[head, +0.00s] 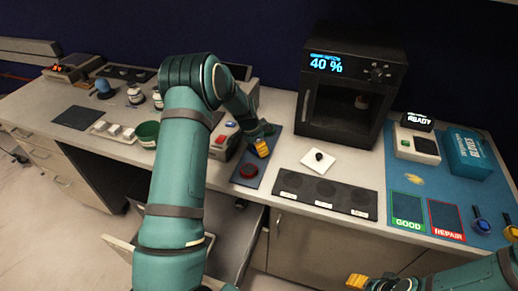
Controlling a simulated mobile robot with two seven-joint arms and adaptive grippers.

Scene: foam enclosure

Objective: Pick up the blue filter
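No object shows clearly as a blue filter. A small blue rounded object (103,87) stands on the far left of the counter. My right gripper (357,281) is low at the bottom edge, in front of the counter. Whether either gripper is open is unclear.
A black oven (319,113) reading 40 % stands at the back. A dark three-spot strip (327,194) and a white square (320,162) lie before it. The right blue mat (402,172) bears a teal box (468,153) and GOOD and REPAIR pads. A drawer (120,248) is open below.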

